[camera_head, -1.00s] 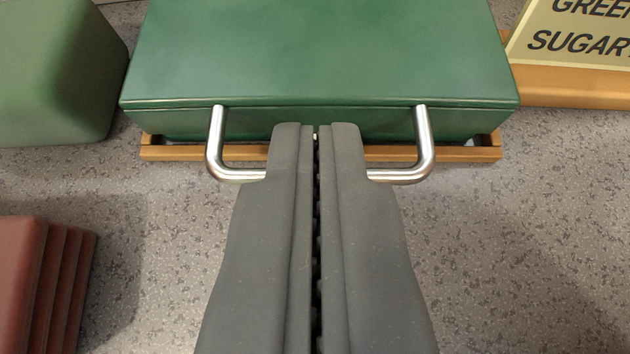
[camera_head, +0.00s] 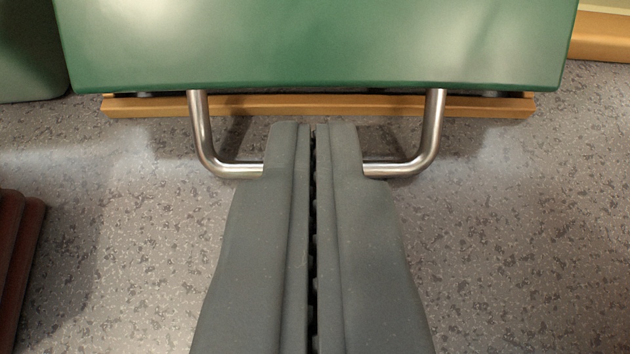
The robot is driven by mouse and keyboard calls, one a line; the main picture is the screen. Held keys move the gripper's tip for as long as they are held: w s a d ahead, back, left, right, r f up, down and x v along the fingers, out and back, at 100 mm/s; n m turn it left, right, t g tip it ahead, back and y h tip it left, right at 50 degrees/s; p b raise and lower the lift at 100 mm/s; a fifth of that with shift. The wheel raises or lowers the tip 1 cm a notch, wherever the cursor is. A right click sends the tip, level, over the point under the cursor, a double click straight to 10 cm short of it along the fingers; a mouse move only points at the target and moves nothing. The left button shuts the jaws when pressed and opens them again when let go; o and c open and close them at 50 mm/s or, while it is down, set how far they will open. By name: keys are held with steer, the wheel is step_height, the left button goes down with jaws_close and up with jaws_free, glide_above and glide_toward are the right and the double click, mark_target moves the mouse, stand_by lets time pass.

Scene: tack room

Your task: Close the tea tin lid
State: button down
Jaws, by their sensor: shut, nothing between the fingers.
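The green tea tin (camera_head: 315,40) fills the top of the view, seen from above with its smooth lid facing me and its front edge across the picture. I cannot tell whether any gap remains under the lid. A silver bar handle (camera_head: 205,140) sticks out from the front toward me. My gripper (camera_head: 313,128) is shut and empty, pointing at the tin's front. Its fingers cover the middle of the handle's crossbar, and the tips lie just short of the tin's front edge in the picture. I cannot tell whether they touch the handle.
A wooden base strip (camera_head: 150,106) shows below the tin's front edge. A dark green block (camera_head: 28,50) is at the upper left and a dark red ribbed object (camera_head: 18,250) at the lower left. Another wooden piece (camera_head: 600,37) is at the upper right. The speckled grey surface (camera_head: 510,230) in front is clear.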

steer(key=shift+w, duration=0.15)
steer(key=shift+w+a, duration=0.1)
steer(key=shift+w, duration=0.5)
steer(key=p+v, duration=0.1)
steer(key=v, duration=1.3)
steer(key=shift+p, duration=0.35)
steer(key=w+a+r+h+p, duration=0.1)
steer(key=w+a+r, duration=0.15)
steer(key=r, duration=0.45)
steer(key=w+a+r+m+t+p, duration=0.1)
steer(key=a+r, duration=0.2)
steer(key=r, duration=0.4)
steer(key=w+a+r+h+p, duration=0.1)
steer(key=w+a+r, duration=0.1)
steer(key=r, duration=0.5)
steer(key=a+r+t+y, duration=0.1)
steer(key=a+r+t, duration=0.1)
steer(key=a+r, duration=1.2)
steer(key=shift+s+a+n+t+y+p, duration=0.3)
steer(key=shift+s+a, duration=0.1)
steer(key=shift+r, duration=0.1)
